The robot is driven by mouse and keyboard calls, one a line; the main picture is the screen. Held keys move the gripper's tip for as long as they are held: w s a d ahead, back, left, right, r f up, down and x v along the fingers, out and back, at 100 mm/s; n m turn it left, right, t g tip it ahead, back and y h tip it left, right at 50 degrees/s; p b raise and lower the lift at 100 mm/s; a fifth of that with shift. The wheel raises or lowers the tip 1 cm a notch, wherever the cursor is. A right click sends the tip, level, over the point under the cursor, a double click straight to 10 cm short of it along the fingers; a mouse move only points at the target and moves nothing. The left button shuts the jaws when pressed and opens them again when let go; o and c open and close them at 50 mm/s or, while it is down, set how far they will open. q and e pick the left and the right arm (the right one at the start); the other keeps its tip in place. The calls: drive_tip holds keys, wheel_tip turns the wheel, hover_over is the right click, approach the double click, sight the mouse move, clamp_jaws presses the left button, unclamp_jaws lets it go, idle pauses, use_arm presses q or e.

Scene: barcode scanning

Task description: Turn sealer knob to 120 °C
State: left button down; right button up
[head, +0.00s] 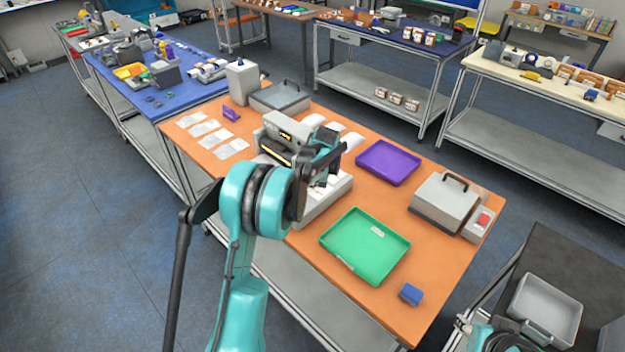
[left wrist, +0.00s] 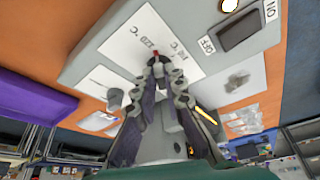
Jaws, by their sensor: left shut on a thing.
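The knob is mostly hidden by the fingers; a small red mark (left wrist: 156,53) shows just past the tips. In the head view my left gripper (head: 320,172) is at the sealer's side.
A dark ON/OFF switch (left wrist: 240,30) sits beside the plate. A purple tray (head: 388,162), green tray (head: 340,235), blue block (head: 411,293) and grey lidded box (head: 442,205) are on the table's right side. White pouches (head: 205,130) lie at the left.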

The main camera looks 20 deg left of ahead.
use_arm(q)
drive_tip(key=shift+n, duration=0.6)
drive_tip(key=shift+w, duration=0.1)
drive_tip(key=c, duration=1.6)
unclamp_jaws()
drive_tip(key=shift+d+r, duration=0.1)
drive_tip(key=v, duration=1.1)
drive_tip(key=shift+d+r, duration=0.3)
drive_tip(key=shift+r, duration=0.05)
